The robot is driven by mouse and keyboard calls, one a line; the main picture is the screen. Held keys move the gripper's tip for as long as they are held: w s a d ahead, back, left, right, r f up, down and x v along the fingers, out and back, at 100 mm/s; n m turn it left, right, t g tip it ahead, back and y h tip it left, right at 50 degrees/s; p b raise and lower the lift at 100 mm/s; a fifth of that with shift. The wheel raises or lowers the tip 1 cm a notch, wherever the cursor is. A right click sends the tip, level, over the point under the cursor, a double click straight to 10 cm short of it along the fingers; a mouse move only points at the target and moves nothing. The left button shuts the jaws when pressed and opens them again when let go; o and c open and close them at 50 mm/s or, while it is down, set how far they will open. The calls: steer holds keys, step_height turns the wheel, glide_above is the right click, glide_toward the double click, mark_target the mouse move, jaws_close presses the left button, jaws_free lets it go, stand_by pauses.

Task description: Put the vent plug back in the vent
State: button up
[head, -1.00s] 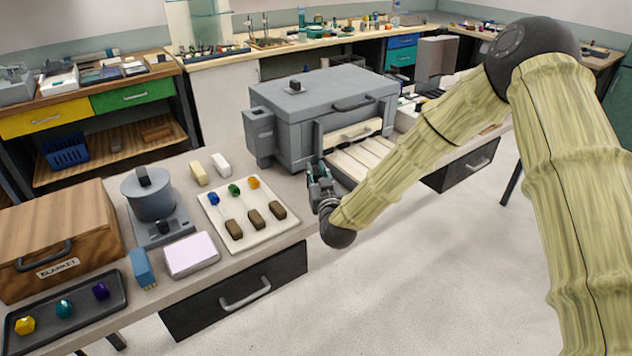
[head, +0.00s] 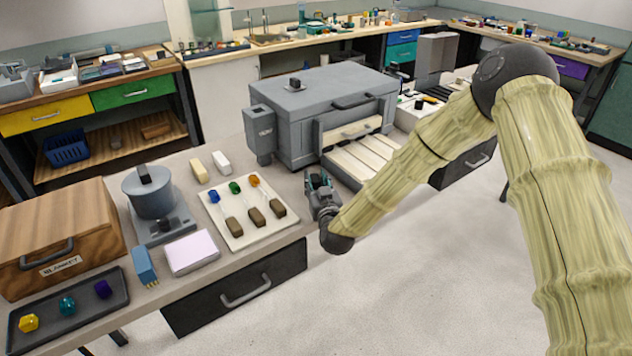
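The grey kiln (head: 300,103) stands at the back of the bench, its front open. A small dark block that looks like the vent plug (head: 294,84) sits on its top, toward the left. I cannot tell whether it is in the vent or beside it, and no open vent hole shows. My gripper (head: 319,177) is in front of the kiln, below its top and left of the slatted shelf. Its fingers point up and look apart, with nothing visible between them.
A light slatted shelf (head: 355,160) sticks out from the kiln front. A grey box (head: 259,133) is on the kiln's left side. A white board (head: 240,232) with coloured glass pieces and brown handles lies left of my gripper. Floor is clear at front right.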

stand_by(0.3)
steer(key=shift+r, duration=0.25)
steer(key=b+v, duration=0.2)
steer(key=v, duration=1)
steer(key=shift+b, duration=0.3)
steer(key=shift+f, duration=0.15)
